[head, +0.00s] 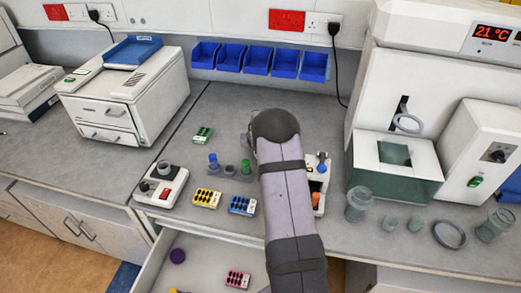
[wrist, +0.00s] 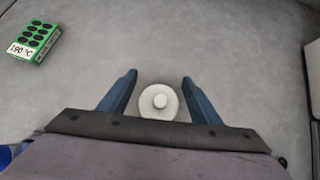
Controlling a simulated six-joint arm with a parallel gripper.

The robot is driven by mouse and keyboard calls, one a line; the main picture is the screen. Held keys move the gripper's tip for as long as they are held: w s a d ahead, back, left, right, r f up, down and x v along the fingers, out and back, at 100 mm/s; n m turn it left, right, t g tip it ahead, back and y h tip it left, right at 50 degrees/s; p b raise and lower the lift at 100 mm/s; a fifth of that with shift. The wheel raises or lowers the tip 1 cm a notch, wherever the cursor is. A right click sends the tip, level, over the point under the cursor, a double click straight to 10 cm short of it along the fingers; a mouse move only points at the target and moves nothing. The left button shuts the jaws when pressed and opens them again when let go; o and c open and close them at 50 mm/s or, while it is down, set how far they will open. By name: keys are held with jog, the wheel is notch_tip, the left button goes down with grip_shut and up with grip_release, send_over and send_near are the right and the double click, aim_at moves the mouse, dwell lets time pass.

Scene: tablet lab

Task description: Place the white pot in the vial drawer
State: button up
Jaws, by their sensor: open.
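The white pot (wrist: 158,101), round with a small knob on top, stands on the grey bench in the wrist view. My gripper (wrist: 159,79) is open, with one blue finger on each side of the pot and a gap on both sides. In the head view my arm hides the pot and most of the gripper. An open drawer (head: 208,253) at the bottom of the head view holds a pink vial block (head: 237,280) and a purple round item (head: 177,256); it looks like the vial drawer.
A green block (wrist: 33,40) marked 190 °C lies to the left in the wrist view. Yellow (head: 207,198) and blue (head: 242,206) vial blocks stand near the bench's front edge. A small device (head: 160,185) is left of them; glassware (head: 359,203) stands right of my arm.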

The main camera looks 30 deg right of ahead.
jog(key=shift+f, duration=0.1)
jog(key=c, duration=1)
jog(key=shift+c, duration=0.2)
notch_tip(320, 180, up, 18)
jog(key=p, duration=1.1)
jog(key=shift+p, duration=0.35)
